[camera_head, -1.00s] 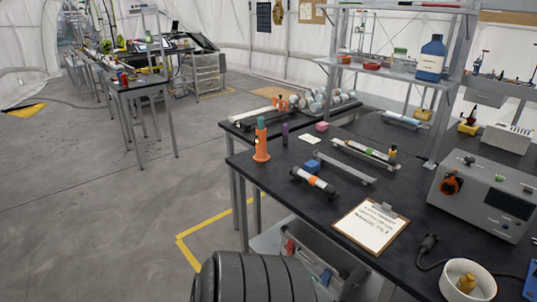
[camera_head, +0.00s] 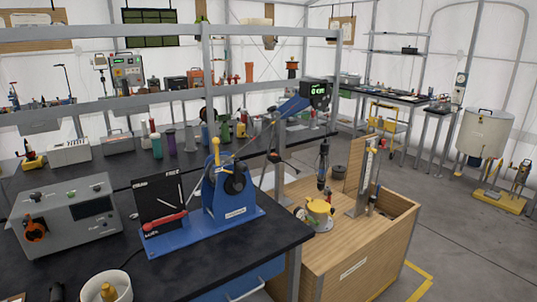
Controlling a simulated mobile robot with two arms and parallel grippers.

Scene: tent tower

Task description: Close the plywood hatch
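A plywood box (camera_head: 352,262) stands at the right end of the black bench, with a small label on its front. An upright plywood panel (camera_head: 356,160) rises at its back; it looks like the hatch standing open, but its hinge is hidden. A metal post (camera_head: 367,185) stands in front of this panel. A yellow-topped round fixture (camera_head: 319,212) sits on the box's left part. Neither of my grippers is in view.
A blue winch stand (camera_head: 215,228) and a grey instrument box (camera_head: 65,215) stand on the bench (camera_head: 170,280). A blue arm with a display (camera_head: 303,98) reaches over toward the box. The floor (camera_head: 470,240) right of the box is clear.

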